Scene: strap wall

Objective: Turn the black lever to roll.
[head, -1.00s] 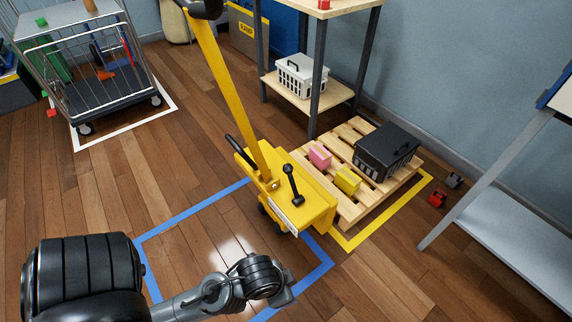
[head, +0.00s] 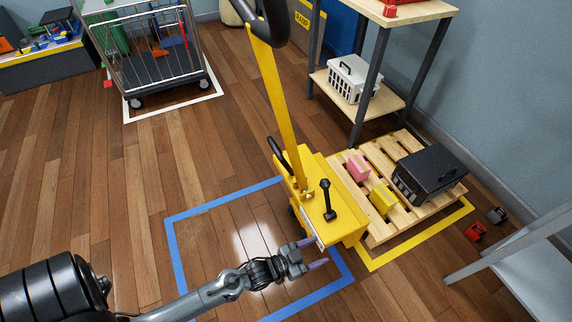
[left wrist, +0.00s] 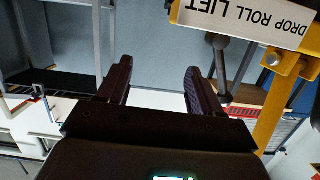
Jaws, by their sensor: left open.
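The yellow pallet truck (head: 346,226) stands partly within the blue floor outline, its tall yellow handle rising behind. The black lever (head: 328,200) stands on its top, knob up. A black lever shape (left wrist: 218,65) also shows in the left wrist view, right of the fingers, beside an upside-down white label (left wrist: 245,18) reading "DROP ROLL LIFT". My left gripper (head: 316,254) is open and empty, in front of and below the lever, apart from it. Its two dark fingers (left wrist: 158,75) show in the left wrist view. My right gripper is out of view.
A wooden pallet (head: 400,218) beside the truck bears a pink box (head: 357,167), a yellow box (head: 383,199) and a black case (head: 430,172). A second black handle (head: 279,155) sticks up at the truck's left. The floor (head: 130,200) at the left is clear.

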